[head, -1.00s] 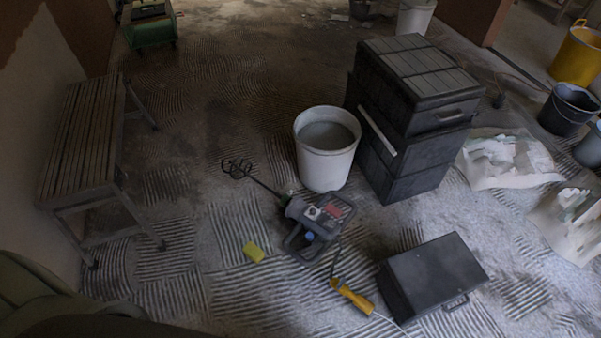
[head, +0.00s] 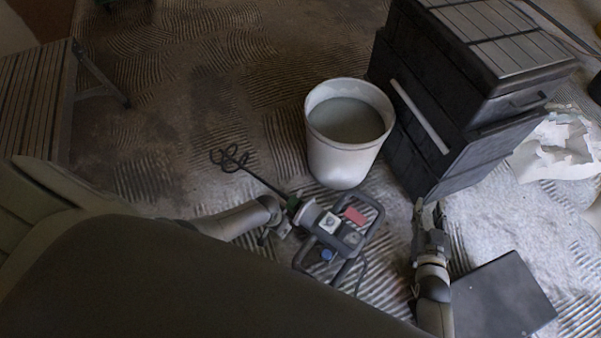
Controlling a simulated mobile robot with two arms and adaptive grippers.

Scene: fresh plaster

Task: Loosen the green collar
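The mixer (head: 332,224) lies on the floor, a dark frame with a grey body, a red patch and a blue knob. Its shaft and looped whisk (head: 230,159) point to the upper left. The small green collar (head: 293,203) sits where the shaft meets the body. My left gripper (head: 279,222) is at the mixer's neck, right beside the collar; its fingers are small and partly lost against the mixer, so its closure and any contact are unclear. My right gripper (head: 428,205) is open and empty, right of the mixer, with its fingers pointing away from me.
A white bucket (head: 345,165) of grey liquid stands behind the mixer. Stacked black toolboxes (head: 430,170) stand to its right. A dark flat case (head: 505,295) lies at the lower right, by my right arm. A slatted bench (head: 35,100) is at the left.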

